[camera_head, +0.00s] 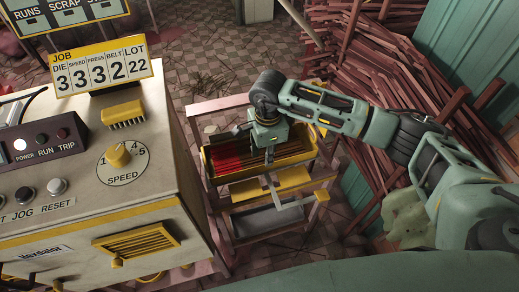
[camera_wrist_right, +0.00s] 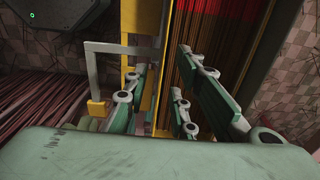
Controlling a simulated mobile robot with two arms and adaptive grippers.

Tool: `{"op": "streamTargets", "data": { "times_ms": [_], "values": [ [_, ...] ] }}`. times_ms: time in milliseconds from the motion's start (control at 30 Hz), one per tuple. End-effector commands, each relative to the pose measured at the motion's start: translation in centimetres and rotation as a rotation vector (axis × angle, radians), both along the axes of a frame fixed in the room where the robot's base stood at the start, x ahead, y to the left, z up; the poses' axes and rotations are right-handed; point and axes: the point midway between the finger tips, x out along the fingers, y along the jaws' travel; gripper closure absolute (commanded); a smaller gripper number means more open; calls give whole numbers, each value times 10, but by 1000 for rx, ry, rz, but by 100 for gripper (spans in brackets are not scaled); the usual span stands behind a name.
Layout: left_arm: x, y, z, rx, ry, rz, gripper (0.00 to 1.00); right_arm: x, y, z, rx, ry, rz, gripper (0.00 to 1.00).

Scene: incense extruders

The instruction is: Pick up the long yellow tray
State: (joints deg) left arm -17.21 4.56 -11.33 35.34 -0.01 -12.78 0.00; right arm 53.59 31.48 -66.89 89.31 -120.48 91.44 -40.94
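The long yellow tray (camera_head: 232,177) sits on the upper level of a small rack, right of the machine. Red sticks (camera_head: 228,163) lie in its left part. My right gripper (camera_head: 269,157) is over the middle of the tray, pointing down at its near side. In the right wrist view the gripper (camera_wrist_right: 165,105) has its fingers spread apart, with the tray's yellow wall (camera_wrist_right: 166,50) between them. The green palm hides part of the view, and I cannot tell whether a finger touches the wall. My left gripper is not in view.
The rack (camera_head: 222,236) has yellow plates (camera_head: 290,178) and a grey lower tray (camera_head: 268,219) below. The control machine (camera_head: 90,190) stands close on the left. A pile of reddish sticks (camera_head: 335,60) fills the back right.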

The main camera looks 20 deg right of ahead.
Motion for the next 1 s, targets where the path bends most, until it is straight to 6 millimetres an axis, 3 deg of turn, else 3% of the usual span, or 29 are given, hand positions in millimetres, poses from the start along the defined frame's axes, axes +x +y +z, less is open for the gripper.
{"op": "streamTargets", "data": {
  "times_ms": [100, 167, 300, 500, 633, 900, 1000],
  "values": [
    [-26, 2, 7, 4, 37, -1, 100, 0, -1, -14, 0, 4, -1, 76],
    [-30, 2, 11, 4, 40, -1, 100, 0, -2, -23, 0, 5, -3, 76],
    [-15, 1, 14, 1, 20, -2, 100, 2, -2, -43, 1, 3, -3, 76],
    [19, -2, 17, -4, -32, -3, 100, 2, -3, -52, 1, 0, -1, 76],
    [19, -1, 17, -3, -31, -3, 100, 2, -3, -52, 1, 0, -1, 76],
    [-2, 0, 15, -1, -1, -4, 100, 2, -3, -51, 1, 0, -2, 99],
    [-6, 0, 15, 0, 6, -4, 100, 2, -3, -51, 1, 0, -2, 100]
  ]
}}
